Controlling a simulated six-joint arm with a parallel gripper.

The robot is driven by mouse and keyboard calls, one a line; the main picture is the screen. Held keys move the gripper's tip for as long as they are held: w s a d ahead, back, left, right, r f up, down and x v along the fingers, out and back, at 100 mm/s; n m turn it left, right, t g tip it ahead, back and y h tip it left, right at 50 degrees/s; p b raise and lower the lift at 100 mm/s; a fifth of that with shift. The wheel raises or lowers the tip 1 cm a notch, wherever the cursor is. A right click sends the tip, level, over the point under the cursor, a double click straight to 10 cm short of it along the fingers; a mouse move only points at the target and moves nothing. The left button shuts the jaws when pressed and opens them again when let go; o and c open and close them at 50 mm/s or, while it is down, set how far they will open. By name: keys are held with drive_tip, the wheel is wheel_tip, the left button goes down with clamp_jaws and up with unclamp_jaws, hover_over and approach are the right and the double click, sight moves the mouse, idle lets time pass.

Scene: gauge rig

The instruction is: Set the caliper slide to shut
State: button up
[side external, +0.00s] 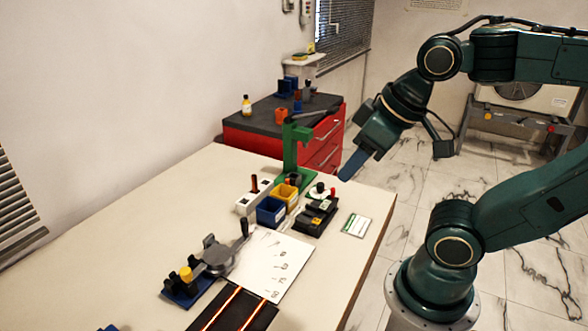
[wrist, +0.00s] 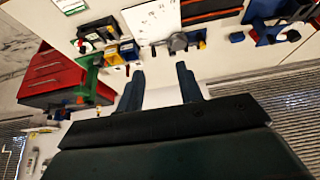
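I cannot clearly pick out the caliper slide or its setting. A grey round device with a black lever (side external: 219,258) stands on the table beside a blue base with yellow and black knobs (side external: 183,291). The grey device also shows in the wrist view (wrist: 178,42). My gripper (wrist: 160,84) is open, with a clear gap between its two blue fingers and nothing between them. In the side external view my gripper (side external: 352,167) hangs in the air above the table's right side, apart from everything on it.
A green stand (side external: 291,150), a blue bin (side external: 270,212), a yellow bin (side external: 287,195) and a black device (side external: 316,216) stand mid-table. A white sheet (side external: 275,262) and a black slab with orange lines (side external: 233,312) lie nearer. A red cabinet (side external: 245,140) stands behind.

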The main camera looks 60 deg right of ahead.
drive_tip(key=m+g, duration=0.6)
drive_tip(key=m, duration=0.3)
hover_over(333, 189)
wheel_tip(333, 189, down, 16)
drive_tip(key=shift+d+r, duration=0.15)
drive_tip(key=shift+r, duration=0.05)
drive_tip(key=shift+f, duration=0.1)
wheel_tip(333, 189, down, 14)
drive_tip(key=shift+r, duration=0.25)
